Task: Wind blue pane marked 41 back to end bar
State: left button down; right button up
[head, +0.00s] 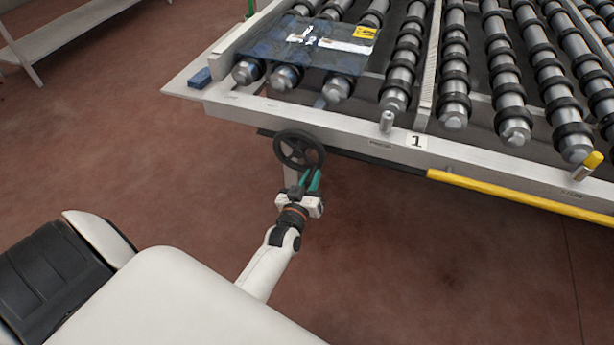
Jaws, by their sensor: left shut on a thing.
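A blue see-through pane (307,52) lies on the rollers at the left end of the roller table, with a white label and a yellow tag (365,33) on it. The tag's number is too small to read. A small blue block (200,77) sits on the frame's left corner, just left of the pane. A black spoked handwheel (299,149) stands below the frame's front edge. My left gripper (311,181) has green fingers and is shut on the handwheel's lower rim. My right gripper is not in view.
The roller table's white front rail (345,128) runs across above my left gripper, with a "1" plate (416,141). A yellow bar (500,194) runs along the rail to the right. A pale bench (65,32) stands at the upper left. The red floor is clear.

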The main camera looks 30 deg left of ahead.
aim_at(321, 158)
pick_arm(q)
jog(key=r+n+p, duration=0.1)
jog(key=n, duration=0.1)
jog(key=d+r+n+p, duration=0.1)
jog(key=n, duration=0.1)
jog(key=shift+w+d+r+n, duration=0.15)
jog(key=shift+r+n, duration=0.1)
jog(key=shift+n, duration=0.05)
jog(key=shift+r+n+p, duration=0.5)
jog(key=shift+r+n, duration=0.15)
jog(key=shift+n, duration=0.5)
jog(key=shift+r+n+p, duration=0.45)
jog(key=shift+r+n, duration=0.15)
jog(key=shift+n, duration=0.55)
jog(key=c, duration=1.3)
grip_release()
jog(key=b+v, duration=0.1)
jog(key=v, duration=1.1)
